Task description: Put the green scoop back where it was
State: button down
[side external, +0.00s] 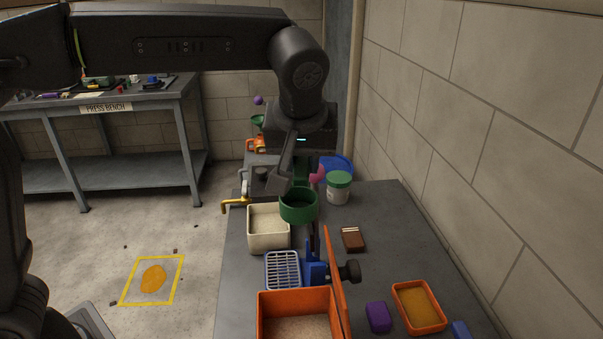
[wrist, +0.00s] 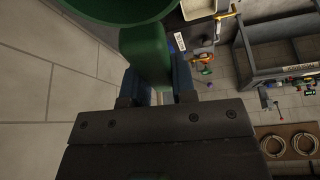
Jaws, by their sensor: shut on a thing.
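The green scoop (side external: 298,206) hangs from my gripper (side external: 301,172) in the side external view, its round cup lowest and its opening facing up. It is in the air above the grey bench, close to the cream square bin (side external: 268,246). In the wrist view, the scoop's thick green handle (wrist: 147,55) lies between the two fingers of my gripper (wrist: 156,85). Part of the cup shows at the top edge there. The fingers are shut on the handle. The scoop's earlier place cannot be told from these frames.
An orange bin (side external: 265,300) stands at the front, with a blue slatted rack (side external: 284,270) behind it. A tall orange panel (side external: 337,285) and black knob (side external: 349,271) rise beside them. A green-lidded jar (side external: 338,187) stands behind right; a brown block (side external: 353,239) lies nearer.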

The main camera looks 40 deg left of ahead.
jog(key=shift+a, duration=0.1)
jog(key=w+a+f+n, duration=0.1)
jog(key=a+f, duration=0.5)
jog(key=a, duration=0.2)
jog(key=w+a+f, duration=0.1)
jog(key=a+f, duration=0.4)
jog(key=a, duration=0.3)
jog(key=s+a+f+n, duration=0.1)
jog(key=s+a+f, duration=0.9)
jog(key=a+f, duration=0.25)
jog(key=shift+g+y, duration=0.3)
jog(key=w+d+f, duration=0.2)
jog(key=d, duration=0.1)
jog(key=w+d+f, duration=0.4)
jog(key=d, duration=0.1)
jog(key=shift+w+d, duration=0.1)
jog(key=shift+d, duration=0.25)
jog(key=shift+f, duration=2.05)
jog(key=shift+f, duration=0.15)
